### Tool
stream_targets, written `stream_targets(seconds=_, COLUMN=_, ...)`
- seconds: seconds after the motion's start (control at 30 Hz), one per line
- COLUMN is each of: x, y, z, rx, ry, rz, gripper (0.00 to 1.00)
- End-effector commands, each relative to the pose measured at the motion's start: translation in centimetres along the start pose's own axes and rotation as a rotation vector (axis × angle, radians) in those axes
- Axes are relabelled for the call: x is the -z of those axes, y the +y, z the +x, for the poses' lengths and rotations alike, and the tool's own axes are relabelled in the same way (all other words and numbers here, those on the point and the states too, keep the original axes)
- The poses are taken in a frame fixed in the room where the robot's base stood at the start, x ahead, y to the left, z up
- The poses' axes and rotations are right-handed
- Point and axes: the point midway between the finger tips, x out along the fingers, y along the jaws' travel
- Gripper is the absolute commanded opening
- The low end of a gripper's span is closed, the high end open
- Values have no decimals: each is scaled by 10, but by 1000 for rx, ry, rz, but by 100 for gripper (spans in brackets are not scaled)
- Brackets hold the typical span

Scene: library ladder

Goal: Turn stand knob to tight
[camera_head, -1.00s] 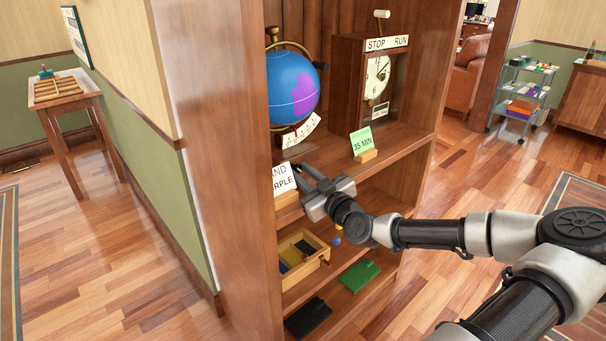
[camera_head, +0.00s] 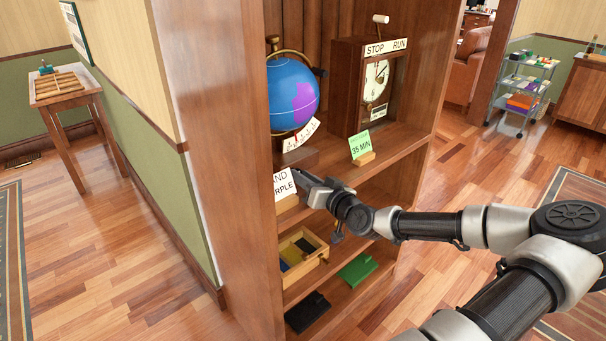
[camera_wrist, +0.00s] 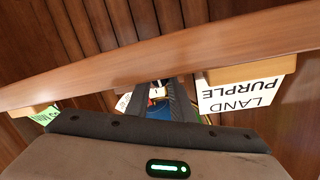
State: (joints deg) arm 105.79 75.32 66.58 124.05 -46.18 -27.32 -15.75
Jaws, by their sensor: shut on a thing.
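The blue globe (camera_head: 292,95) with a purple patch stands on the shelf in a brass-coloured arc, with a white scale card (camera_head: 302,135) at its base. My gripper (camera_head: 308,182) is at the shelf's front edge below the globe, beside the white "LAND PURPLE" card (camera_head: 284,184). In the wrist view my gripper's dark fingers (camera_wrist: 160,92) are close together, with a patch of blue globe (camera_wrist: 160,112) showing between them. They are shut on what appears to be the stand knob, which is mostly hidden by the fingers. The card also shows in the wrist view (camera_wrist: 240,93).
A clock case (camera_head: 371,85) marked STOP and RUN stands right of the globe, behind a green "35 MIN" card (camera_head: 360,143). The shelf's wooden side panel (camera_head: 215,140) rises left of my gripper.

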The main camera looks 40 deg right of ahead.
Motion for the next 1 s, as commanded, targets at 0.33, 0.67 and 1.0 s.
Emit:
stream_targets(seconds=0.33, x=0, y=2, z=-1, rx=2, ry=-16, rz=82, gripper=0)
stream_targets(seconds=0.67, x=-1, y=2, z=-1, rx=2, ry=-17, rz=87, gripper=0)
stream_targets(seconds=1.0, x=0, y=1, z=0, rx=3, ry=-16, rz=86, gripper=28)
